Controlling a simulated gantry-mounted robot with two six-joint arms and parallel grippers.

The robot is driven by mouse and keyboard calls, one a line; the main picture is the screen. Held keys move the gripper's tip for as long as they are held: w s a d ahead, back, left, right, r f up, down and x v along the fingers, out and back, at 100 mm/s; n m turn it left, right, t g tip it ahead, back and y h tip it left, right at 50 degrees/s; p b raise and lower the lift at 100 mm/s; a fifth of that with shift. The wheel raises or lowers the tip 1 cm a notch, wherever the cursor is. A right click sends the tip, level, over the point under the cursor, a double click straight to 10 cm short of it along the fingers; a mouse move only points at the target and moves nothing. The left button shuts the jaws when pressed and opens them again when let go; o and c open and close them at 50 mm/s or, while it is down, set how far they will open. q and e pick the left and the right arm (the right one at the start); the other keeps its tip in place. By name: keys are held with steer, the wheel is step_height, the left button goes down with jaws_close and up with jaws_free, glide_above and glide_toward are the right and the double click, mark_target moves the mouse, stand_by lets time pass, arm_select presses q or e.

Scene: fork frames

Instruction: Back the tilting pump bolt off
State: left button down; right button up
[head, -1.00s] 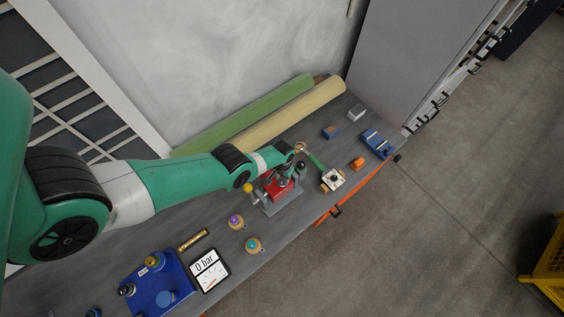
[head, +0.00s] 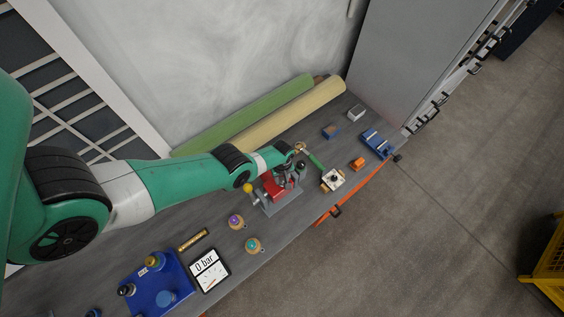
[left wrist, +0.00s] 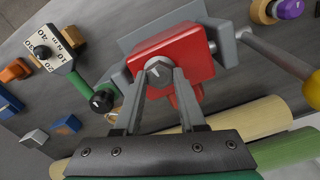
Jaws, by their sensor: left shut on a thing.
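The tilting pump is a red block (head: 273,187) on a grey base near the middle of the bench, and it also fills the middle of the left wrist view (left wrist: 190,50). A grey hex bolt head (left wrist: 159,70) faces the camera on the red block. My left gripper (left wrist: 163,78) is shut on this bolt head, one finger on each side. In the head view the left gripper (head: 284,173) is at the red block, and its fingertips are hard to make out. The bolt is hidden there by my wrist. My right gripper is in neither view.
A green-handled tool with a white scale (head: 333,180) lies just right of the pump. A grey lever with a yellow knob (head: 255,190) sticks out left. Two knobbed wooden discs, a gauge reading 0 bar (head: 209,270) and a blue plate are nearer. Long rolls (head: 285,120) lie behind.

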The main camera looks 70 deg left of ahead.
arm_select(q)
steer(key=shift+f+n, duration=0.1)
steer(key=shift+n, duration=0.7)
steer(key=shift+c, duration=2.4)
jaws_free()
